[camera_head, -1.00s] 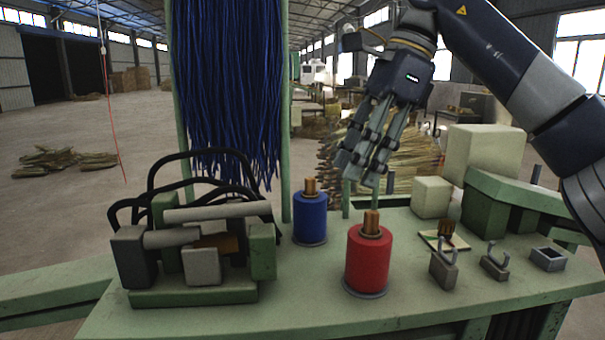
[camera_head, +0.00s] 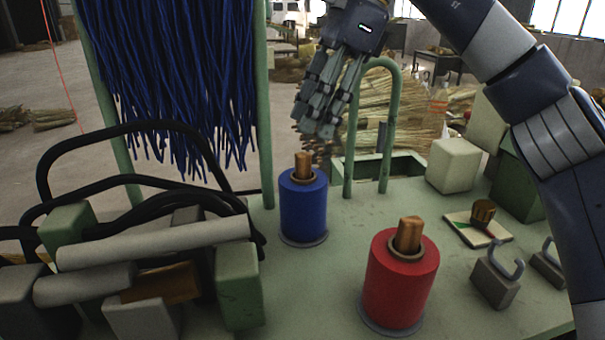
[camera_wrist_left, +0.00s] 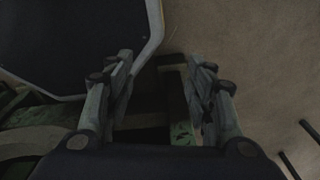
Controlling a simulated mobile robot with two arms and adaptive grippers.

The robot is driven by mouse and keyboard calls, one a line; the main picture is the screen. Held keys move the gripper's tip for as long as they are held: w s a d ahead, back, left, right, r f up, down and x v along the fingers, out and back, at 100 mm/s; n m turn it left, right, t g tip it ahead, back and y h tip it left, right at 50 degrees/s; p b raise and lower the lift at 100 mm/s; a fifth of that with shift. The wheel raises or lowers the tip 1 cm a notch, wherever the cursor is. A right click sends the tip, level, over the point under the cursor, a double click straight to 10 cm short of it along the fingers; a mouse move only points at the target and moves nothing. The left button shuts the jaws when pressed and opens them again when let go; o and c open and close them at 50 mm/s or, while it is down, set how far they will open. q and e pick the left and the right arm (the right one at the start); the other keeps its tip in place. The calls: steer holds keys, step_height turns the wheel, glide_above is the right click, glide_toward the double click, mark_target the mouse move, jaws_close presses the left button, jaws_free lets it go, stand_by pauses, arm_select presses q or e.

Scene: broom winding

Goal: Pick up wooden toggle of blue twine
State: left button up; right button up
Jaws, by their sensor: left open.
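The blue twine spool (camera_head: 303,208) stands upright on the green bench, with its wooden toggle (camera_head: 303,165) sticking up from the top. My right gripper (camera_head: 318,128) hangs just above and slightly right of this toggle, fingers pointing down, apart from it as far as I can see. Its fingers overlap in the picture, so its opening is unclear. The red twine spool (camera_head: 400,280) with its own wooden toggle (camera_head: 409,235) stands nearer and to the right. My left gripper (camera_wrist_left: 160,85) shows only in the left wrist view, its fingers apart and nothing between them.
A roller machine with black hoses (camera_head: 150,250) fills the left of the bench. Blue strands (camera_head: 175,80) hang behind it. A green hoop (camera_head: 393,120) stands behind the spools. Metal hooks (camera_head: 497,275), a small brush (camera_head: 482,212) and a pale block (camera_head: 453,165) lie to the right.

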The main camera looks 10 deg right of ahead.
mark_target(306, 153)
steer(key=shift+w+a+f, duration=0.1)
steer(key=shift+w+f, duration=0.15)
steer(key=shift+f, duration=0.7)
steer(key=f, duration=0.1)
steer(key=f+p, duration=0.1)
steer(key=f, duration=0.1)
steer(key=shift+s+a, duration=0.25)
steer(key=shift+a+f, duration=0.1)
steer(key=shift+f, duration=0.2)
arm_select(q)
steer(key=shift+w+r, duration=0.75)
steer(key=shift+w, duration=0.1)
arm_select(e)
steer(key=shift+w+a+f, duration=0.1)
steer(key=shift+a+f, duration=0.1)
steer(key=shift+f, duration=0.1)
arm_select(q)
steer(key=shift+s, duration=0.25)
arm_select(e)
jaws_close()
